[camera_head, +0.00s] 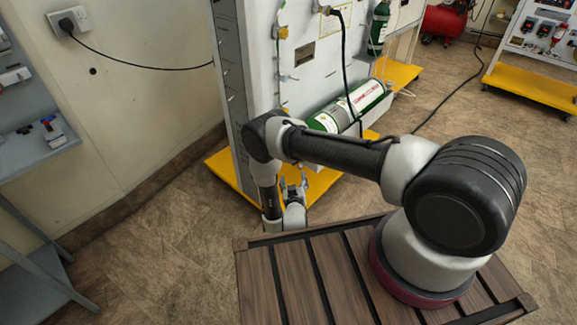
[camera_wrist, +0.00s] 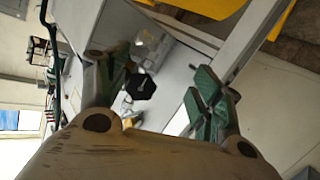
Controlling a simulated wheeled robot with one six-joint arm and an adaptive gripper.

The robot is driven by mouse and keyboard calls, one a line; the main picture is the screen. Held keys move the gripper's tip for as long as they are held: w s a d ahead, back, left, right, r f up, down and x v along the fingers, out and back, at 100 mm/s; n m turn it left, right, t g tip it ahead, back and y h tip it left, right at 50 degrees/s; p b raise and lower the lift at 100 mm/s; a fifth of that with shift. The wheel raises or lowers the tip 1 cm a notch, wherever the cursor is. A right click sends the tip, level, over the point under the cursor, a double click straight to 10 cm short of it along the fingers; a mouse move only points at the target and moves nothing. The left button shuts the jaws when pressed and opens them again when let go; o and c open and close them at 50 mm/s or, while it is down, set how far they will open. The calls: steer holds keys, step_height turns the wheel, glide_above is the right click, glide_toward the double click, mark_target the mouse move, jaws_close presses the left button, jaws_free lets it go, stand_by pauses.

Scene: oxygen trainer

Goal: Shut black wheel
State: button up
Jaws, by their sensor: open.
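The black wheel (camera_wrist: 140,86) is a small dark knob with a many-sided rim. In the wrist view it shows between the two fingers of my gripper (camera_wrist: 160,88), nearer the left finger. The fingers have green pads and stand apart. I cannot tell how far the wheel lies beyond the fingertips, and I see no clear contact. In the head view my gripper (camera_head: 292,190) is low beside the white trainer panel (camera_head: 262,70). I cannot make out the wheel in that view.
A green cylinder (camera_head: 348,108) lies on the trainer beside my arm. The trainer's yellow base (camera_head: 222,172) juts out near the floor. Black hoses hang on the panel. A grey shelf (camera_head: 40,150) stands at the left. The floor between shelf and trainer is clear.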

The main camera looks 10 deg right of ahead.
steer(key=w+r, duration=0.1)
steer(key=w, duration=0.1)
steer(key=w+d+r+t, duration=0.1)
steer(key=w+r, duration=0.1)
steer(key=w, duration=0.1)
steer(key=w+r+t, duration=0.1)
steer(key=w, duration=0.2)
steer(key=shift+d+r+h, duration=0.3)
steer(key=shift+d+r, duration=0.1)
steer(key=shift+c, duration=0.2)
steer(key=c, duration=1)
